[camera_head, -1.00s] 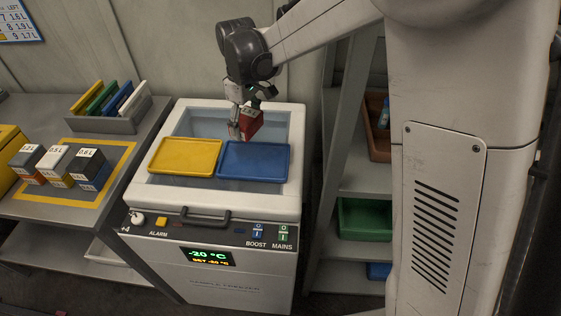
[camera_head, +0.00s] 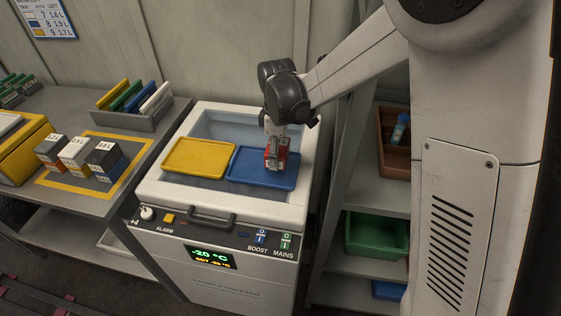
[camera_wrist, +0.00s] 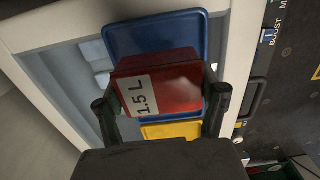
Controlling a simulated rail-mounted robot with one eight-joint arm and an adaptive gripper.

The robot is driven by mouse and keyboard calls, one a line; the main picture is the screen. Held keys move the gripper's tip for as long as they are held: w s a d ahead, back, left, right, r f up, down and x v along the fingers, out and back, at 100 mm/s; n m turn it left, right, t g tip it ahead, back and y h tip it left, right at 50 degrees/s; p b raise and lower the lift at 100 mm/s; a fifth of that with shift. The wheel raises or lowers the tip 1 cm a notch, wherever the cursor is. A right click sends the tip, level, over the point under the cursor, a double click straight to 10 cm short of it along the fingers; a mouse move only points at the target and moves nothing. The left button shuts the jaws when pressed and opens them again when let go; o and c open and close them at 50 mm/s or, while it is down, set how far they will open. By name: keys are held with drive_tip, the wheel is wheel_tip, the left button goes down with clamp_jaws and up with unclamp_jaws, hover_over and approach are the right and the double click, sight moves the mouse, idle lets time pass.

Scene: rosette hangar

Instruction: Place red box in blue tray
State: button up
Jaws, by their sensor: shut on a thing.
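The red box (camera_wrist: 182,75), with a white label reading 1.5 L, is between the fingers of my gripper (camera_wrist: 160,112) in the wrist view. My gripper (camera_head: 277,163) is shut on it. In the head view the red box (camera_head: 270,154) is partly hidden by the gripper and appears over the blue tray (camera_head: 247,179). The blue tray also shows behind the box in the wrist view (camera_wrist: 128,40). I cannot tell whether the box touches the tray. The blue tray lies on the open top of the white freezer, right of a yellow tray (camera_head: 198,158).
The white freezer (camera_head: 157,194) has a front handle (camera_head: 212,219) and control panel. Left is a bench with several labelled boxes (camera_head: 75,153) and a rack of coloured panels (camera_head: 130,112). A shelf at right holds a brown bin (camera_head: 389,165) and a green bin (camera_head: 374,234).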

sight(281, 146)
drive_tip(key=shift+d+f, duration=0.3)
drive_tip(key=shift+d, duration=0.15)
drive_tip(key=shift+f, duration=1.95)
drive_tip(key=shift+f, duration=0.1)
drive_tip(key=o, duration=1.3)
drive_tip(key=shift+c, duration=0.2)
wheel_tip(281, 146, up, 12)
drive_tip(key=shift+r, duration=0.15)
